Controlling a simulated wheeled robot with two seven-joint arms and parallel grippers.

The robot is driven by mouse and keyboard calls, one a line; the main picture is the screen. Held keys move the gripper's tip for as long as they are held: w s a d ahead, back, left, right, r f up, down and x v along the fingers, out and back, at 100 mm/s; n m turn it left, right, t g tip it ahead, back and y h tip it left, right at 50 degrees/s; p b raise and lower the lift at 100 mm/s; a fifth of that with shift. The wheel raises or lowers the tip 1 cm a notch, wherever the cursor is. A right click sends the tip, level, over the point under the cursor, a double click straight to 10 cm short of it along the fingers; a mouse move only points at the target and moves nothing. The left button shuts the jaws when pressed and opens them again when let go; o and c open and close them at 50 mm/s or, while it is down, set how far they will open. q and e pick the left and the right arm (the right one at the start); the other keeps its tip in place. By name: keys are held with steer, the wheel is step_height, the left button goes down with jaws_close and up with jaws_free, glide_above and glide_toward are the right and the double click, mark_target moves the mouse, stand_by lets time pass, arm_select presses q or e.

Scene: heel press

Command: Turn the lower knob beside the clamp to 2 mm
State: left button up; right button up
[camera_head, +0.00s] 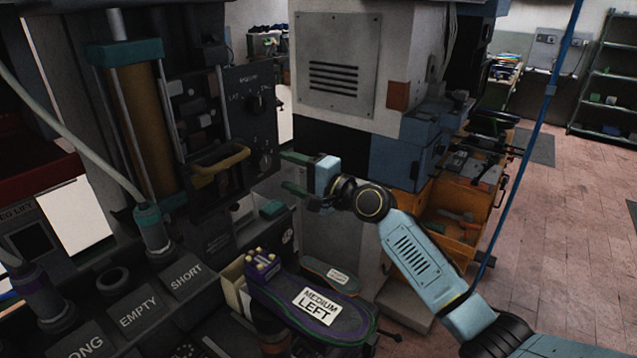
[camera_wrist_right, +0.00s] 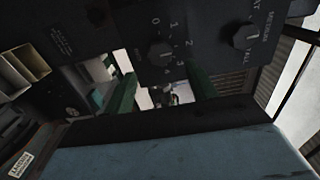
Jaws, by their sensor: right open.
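The lower knob (camera_head: 265,160) is a dark dial on the black panel (camera_head: 246,127), right of the yellow-handled clamp (camera_head: 220,163). In the right wrist view the lower knob (camera_wrist_right: 160,53) has a printed scale from 0 to 4 around it. Its pointer is too dark to read. The upper knob (camera_head: 257,107) also shows in the wrist view (camera_wrist_right: 244,36), with size words beside it. My right gripper (camera_head: 288,172) has green fingers pointing toward the panel. It is open and empty, close to the lower knob and apart from it. My left gripper is out of view.
Below stands a purple-edged sole marked MEDIUM LEFT (camera_head: 318,307), with a second sole (camera_head: 330,274) behind it. A grey cabinet (camera_head: 338,62) rises behind my right arm. An orange tool cart (camera_head: 450,215) stands right.

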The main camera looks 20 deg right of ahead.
steer(key=v, duration=0.7)
steer(key=shift+s+d+b, duration=0.2)
steer(key=shift+s+b, duration=0.05)
steer(key=shift+b, duration=0.2)
